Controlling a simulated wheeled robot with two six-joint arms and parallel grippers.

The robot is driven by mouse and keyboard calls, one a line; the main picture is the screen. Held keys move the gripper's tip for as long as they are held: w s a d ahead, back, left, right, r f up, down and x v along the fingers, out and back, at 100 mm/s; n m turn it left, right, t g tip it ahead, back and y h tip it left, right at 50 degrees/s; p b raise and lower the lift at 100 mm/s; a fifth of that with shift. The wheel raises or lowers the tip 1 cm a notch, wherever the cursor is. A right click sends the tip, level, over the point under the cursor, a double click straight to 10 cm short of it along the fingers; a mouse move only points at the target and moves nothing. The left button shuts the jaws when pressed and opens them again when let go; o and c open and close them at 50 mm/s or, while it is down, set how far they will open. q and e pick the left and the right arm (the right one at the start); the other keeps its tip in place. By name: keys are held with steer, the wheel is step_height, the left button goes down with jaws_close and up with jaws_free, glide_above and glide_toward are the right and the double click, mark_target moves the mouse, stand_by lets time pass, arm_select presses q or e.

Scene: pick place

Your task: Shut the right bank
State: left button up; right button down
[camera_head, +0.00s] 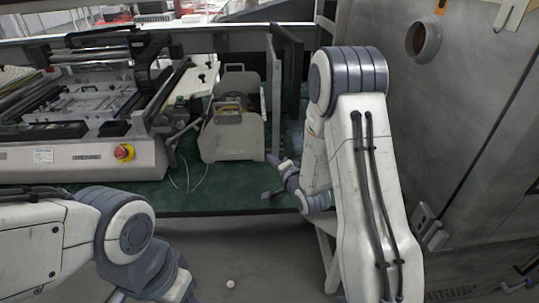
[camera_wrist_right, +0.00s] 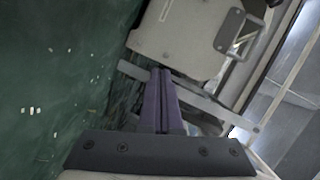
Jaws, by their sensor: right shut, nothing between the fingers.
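I cannot tell for sure which part is the right bank. A beige unit with a top handle (camera_head: 231,135) stands on the green surface, and its side with a black handle shows in the right wrist view (camera_wrist_right: 180,35). A thin grey upright bar (camera_head: 275,100) and dark upright panels (camera_head: 288,60) stand to its right. My right gripper (camera_head: 272,159) is low beside the beige unit, near the foot of the bar. In the right wrist view its purple fingers (camera_wrist_right: 160,72) are shut and empty, with tips close to a grey bar (camera_wrist_right: 135,70); contact is unclear. My left gripper is out of view.
A flat machine with a red button (camera_head: 124,152) fills the left. The green surface (camera_head: 225,195) is bare in front, apart from thin loose wires. A large grey cabinet (camera_head: 460,120) stands close on the right of my right arm. A small white ball (camera_head: 230,284) lies on the floor.

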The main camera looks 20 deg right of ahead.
steer(key=d+m+t, duration=0.1)
steer(key=d, duration=0.1)
steer(key=d+f+m+h, duration=0.1)
steer(key=d, duration=0.1)
steer(key=s+d+f+m+t+b, duration=0.1)
steer(key=d, duration=0.1)
steer(key=shift+m+t, duration=0.3)
steer(key=shift+m, duration=0.1)
steer(key=shift+d+r, duration=0.1)
steer(key=shift+d, duration=0.05)
steer(key=w, duration=0.9)
steer(key=shift+d+r+p, duration=0.1)
steer(key=shift+r+p, duration=0.05)
steer(key=shift+p, duration=0.2)
steer(key=w+a, duration=0.1)
steer(key=a, duration=0.2)
steer(key=shift+w, duration=0.4)
steer(key=shift+w+a+p, duration=0.1)
steer(key=shift+a+p, duration=0.2)
steer(key=shift+a, duration=0.1)
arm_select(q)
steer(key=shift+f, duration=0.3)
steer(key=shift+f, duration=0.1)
